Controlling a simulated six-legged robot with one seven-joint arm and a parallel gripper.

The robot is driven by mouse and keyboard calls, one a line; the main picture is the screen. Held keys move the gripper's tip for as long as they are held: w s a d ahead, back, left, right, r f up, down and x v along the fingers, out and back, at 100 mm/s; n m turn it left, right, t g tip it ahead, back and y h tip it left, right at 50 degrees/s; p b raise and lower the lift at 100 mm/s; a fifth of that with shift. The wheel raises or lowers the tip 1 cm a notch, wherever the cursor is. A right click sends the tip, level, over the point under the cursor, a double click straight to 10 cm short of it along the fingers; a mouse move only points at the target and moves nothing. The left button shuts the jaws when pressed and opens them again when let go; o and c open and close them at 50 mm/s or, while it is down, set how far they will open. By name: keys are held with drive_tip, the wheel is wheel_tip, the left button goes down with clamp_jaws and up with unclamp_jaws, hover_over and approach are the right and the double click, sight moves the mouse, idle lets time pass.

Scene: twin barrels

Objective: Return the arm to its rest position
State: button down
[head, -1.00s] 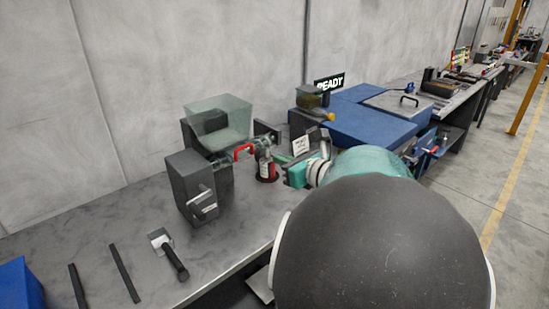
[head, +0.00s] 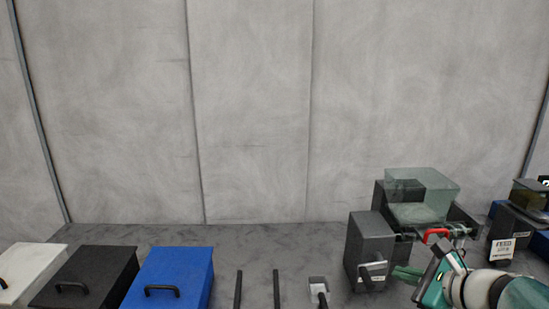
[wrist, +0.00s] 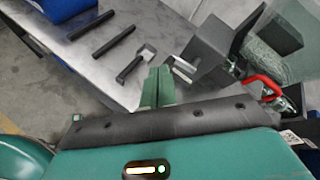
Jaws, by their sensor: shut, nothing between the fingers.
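My arm reaches in from the lower right corner of the head view. My gripper (head: 404,273) is teal with green fingers and is shut with nothing held. It points left, in front of the bench machine with a dark grey block (head: 370,240) and a clear bin (head: 422,196). In the wrist view my gripper (wrist: 158,86) shows two green fingers side by side, over the bench near its front edge. The rest of my arm is out of the head view.
A red handle (head: 436,235) is close behind my gripper. White, black and blue (head: 170,277) lidded boxes stand at the left. Two dark bars (head: 277,289) and a black-handled tool (head: 319,289) lie on the grey bench (head: 240,232). A concrete wall (head: 250,110) closes the back.

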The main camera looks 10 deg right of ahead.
drive_tip(key=s+a+f+n+g+h, duration=0.1)
drive_tip(key=s+a+n, duration=0.4)
drive_tip(key=n, duration=0.8)
drive_tip(key=s+a+f+n+g+h, duration=0.1)
drive_tip(key=s+a+n+g, duration=0.4)
drive_tip(key=a+n, duration=0.7)
drive_tip(key=shift+a+f+n+h, duration=0.3)
drive_tip(key=shift+n+h, duration=0.2)
drive_tip(key=shift+h, duration=0.4)
drive_tip(key=shift+s, duration=0.15)
